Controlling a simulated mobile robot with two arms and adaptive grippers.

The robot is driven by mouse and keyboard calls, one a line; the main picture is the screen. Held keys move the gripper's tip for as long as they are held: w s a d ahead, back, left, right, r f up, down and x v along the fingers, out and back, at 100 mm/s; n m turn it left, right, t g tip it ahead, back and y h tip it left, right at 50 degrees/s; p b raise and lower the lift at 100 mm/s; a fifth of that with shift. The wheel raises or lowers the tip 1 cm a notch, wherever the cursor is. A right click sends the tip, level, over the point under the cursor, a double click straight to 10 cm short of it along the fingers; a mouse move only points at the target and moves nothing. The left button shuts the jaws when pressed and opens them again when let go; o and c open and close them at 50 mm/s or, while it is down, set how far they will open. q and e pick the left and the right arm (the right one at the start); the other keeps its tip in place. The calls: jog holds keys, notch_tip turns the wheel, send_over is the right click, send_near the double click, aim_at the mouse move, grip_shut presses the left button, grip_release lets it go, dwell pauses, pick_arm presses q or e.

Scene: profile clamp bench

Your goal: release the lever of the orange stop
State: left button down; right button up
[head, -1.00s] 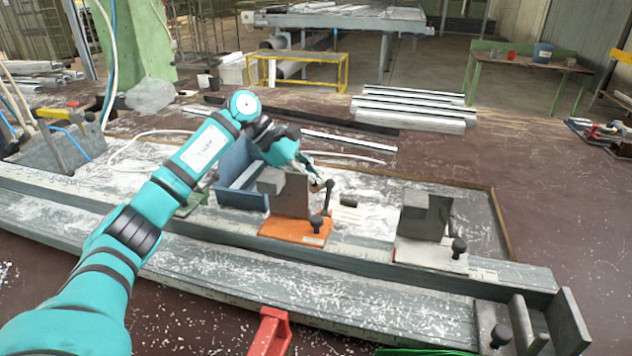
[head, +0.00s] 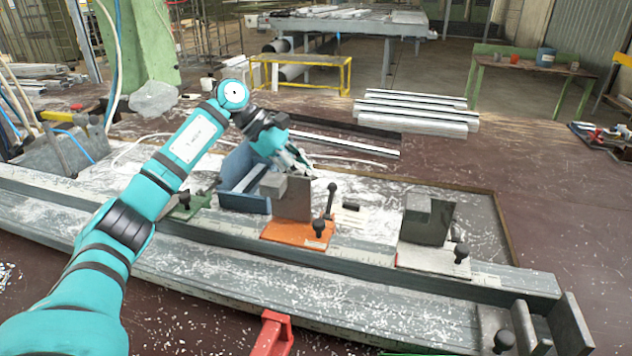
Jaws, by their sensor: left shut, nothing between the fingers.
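The orange stop (head: 287,230) sits on the long grey rail, with an upright grey block on its orange base. Its dark lever (head: 330,200) stands nearly upright at the block's right side, and a black knob (head: 319,227) is on the base in front. My left gripper (head: 302,164) is shut and empty, behind and above the block, up and to the left of the lever top and apart from it. My right gripper is not in view.
A grey-white stop (head: 430,255) stands to the right on the rail (head: 380,268), and a green stop (head: 188,207) to the left. A blue box-like holder (head: 242,202) is close behind the orange stop. A red handle (head: 272,332) juts up at the front.

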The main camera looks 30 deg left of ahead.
pick_arm(q)
jog(key=v, duration=0.8)
jog(key=shift+a, duration=0.15)
